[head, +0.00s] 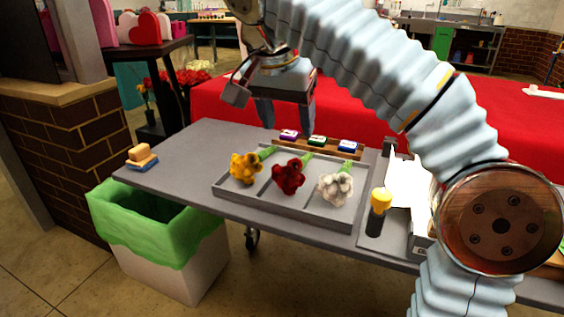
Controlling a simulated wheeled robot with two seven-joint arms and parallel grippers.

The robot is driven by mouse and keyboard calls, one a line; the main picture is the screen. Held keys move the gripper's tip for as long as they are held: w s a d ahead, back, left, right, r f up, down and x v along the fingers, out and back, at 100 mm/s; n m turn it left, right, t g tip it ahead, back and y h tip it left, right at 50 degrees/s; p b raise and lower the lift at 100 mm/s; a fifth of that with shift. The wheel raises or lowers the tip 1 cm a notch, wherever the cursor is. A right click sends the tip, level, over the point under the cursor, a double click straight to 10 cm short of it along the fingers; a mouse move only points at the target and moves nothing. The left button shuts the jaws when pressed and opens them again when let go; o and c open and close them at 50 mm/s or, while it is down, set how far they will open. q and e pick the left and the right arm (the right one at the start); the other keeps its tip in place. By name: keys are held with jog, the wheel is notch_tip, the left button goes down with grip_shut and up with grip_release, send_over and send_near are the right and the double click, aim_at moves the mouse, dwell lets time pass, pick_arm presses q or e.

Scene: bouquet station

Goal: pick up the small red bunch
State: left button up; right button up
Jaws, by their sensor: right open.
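The small red bunch (288,177) lies in the middle compartment of a grey tray (300,215) on the table, its green stems pointing up and right. A yellow bunch (245,168) lies in the left compartment and a white bunch (336,187) in the right one. My right gripper (284,120) is open and empty, fingers pointing down, above the table's back edge and behind the tray. It is apart from the red bunch. My left gripper is out of view.
A wooden holder (345,152) with purple, green and blue blocks stands behind the tray. A yellow-topped bottle (380,203) stands right of it. A sponge and brush (142,157) lie at the table's left end. A green-lined bin (145,235) stands on the floor at left.

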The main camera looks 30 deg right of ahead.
jog(key=b, duration=0.1)
send_over(298, 163)
jog(key=s+a, duration=0.2)
jog(key=a, duration=0.1)
jog(key=f, duration=0.7)
jog(key=shift+s+d, duration=0.2)
jog(key=shift+d, duration=0.05)
jog(key=shift+w+b+x, duration=0.15)
jog(key=shift+b+x, duration=0.1)
jog(key=shift+x, duration=1.1)
jog(key=shift+w+b+x, duration=0.15)
jog(key=shift+b+x, duration=0.05)
jog(key=shift+x, duration=1.2)
jog(key=shift+d+r, duration=0.15)
grip_shut()
